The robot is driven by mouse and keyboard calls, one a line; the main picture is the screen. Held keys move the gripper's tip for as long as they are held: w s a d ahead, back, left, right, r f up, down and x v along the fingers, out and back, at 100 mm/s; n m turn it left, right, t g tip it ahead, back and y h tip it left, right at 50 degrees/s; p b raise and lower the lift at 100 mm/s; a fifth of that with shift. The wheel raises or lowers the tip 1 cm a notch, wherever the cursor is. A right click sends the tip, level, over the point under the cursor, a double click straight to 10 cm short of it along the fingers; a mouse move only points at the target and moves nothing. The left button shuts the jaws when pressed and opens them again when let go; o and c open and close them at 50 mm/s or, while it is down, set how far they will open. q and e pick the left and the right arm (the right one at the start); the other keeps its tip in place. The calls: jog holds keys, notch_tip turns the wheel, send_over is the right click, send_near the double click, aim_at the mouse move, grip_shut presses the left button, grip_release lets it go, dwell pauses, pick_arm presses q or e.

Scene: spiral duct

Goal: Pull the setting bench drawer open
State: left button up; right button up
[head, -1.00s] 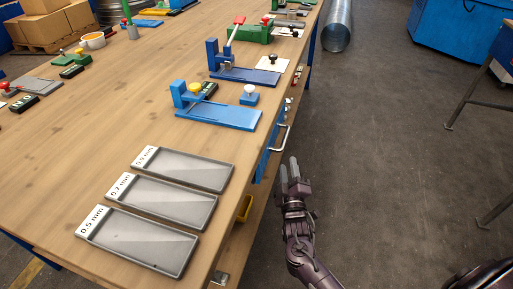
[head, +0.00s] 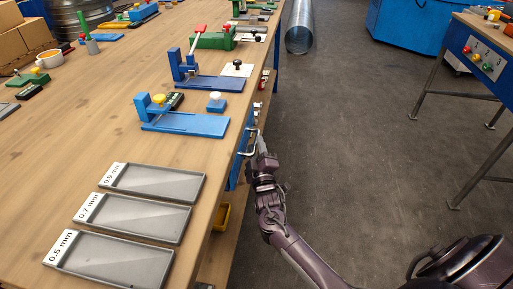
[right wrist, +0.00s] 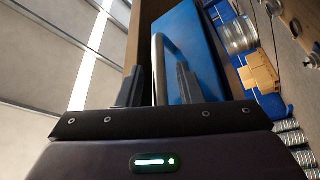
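The setting bench drawer has a blue front (head: 238,170) under the right edge of the wooden tabletop, and it looks closed. Its metal bar handle (head: 251,143) sticks out from that front. My right gripper (head: 261,150) is at the handle. In the right wrist view, the handle bar (right wrist: 158,62) stands between the two dark fingers of my gripper (right wrist: 160,85), with the blue drawer front (right wrist: 195,45) behind it. The fingers are apart, with a gap visible beside the bar. My left gripper is not in view.
The wooden bench top (head: 60,130) carries three grey trays labelled by thickness, including a 0.5 mm tray (head: 110,262), and a blue bench tool (head: 185,123). A yellow bin (head: 221,216) sits below the edge. Open floor lies right of the bench, with a metal duct (head: 299,28) farther back.

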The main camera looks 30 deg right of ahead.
grip_shut()
